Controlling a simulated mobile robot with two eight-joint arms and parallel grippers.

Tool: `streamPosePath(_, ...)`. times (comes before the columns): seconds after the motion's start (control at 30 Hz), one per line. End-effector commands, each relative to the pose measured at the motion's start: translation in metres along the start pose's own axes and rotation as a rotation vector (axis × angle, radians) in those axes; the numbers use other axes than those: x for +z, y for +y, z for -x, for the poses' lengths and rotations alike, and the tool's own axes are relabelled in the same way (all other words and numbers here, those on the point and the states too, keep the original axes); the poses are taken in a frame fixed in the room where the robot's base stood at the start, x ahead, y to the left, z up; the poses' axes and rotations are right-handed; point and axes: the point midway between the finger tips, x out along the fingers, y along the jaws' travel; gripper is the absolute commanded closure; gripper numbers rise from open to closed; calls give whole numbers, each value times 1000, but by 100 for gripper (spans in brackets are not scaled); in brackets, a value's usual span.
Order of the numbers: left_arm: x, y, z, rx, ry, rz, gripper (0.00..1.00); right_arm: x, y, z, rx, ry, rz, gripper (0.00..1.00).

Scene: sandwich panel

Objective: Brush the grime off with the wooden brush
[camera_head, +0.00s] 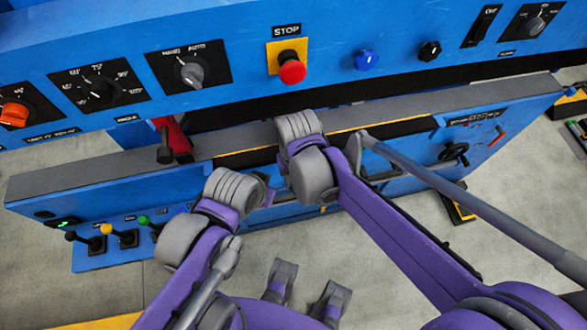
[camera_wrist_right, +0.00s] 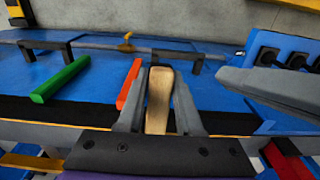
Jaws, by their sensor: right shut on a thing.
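My right gripper (camera_wrist_right: 158,82) is shut on the wooden brush (camera_wrist_right: 158,104), whose pale brown body stands between the two grey fingers in the right wrist view. I cannot make out its bristles. In the head view my right arm's rounded grey wrist reaches over the lower blue panel (camera_head: 341,191) and hides the brush. My left arm's wrist is just left of it and lower, in front of the same panel. The fingers of my left gripper (camera_head: 268,196) are mostly hidden there, so their opening does not show. I cannot make out any grime in either view.
Above stands a blue console with a red stop button (camera_head: 291,71), dials and knobs. A grey ledge (camera_head: 80,179) runs below it, with a red-handled part (camera_head: 171,138) nearby. Several levers (camera_head: 129,237) sit lower left. The right wrist view shows a green bar (camera_wrist_right: 60,79).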

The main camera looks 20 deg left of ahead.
Motion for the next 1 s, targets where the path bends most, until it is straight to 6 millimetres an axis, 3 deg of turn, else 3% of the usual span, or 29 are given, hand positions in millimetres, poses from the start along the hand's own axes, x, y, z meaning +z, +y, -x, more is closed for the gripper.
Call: streamPosePath(1.0, -15, 0, 23, 0, 9, 0, 100, 122, 0, 19, 0, 1, 1, 100)
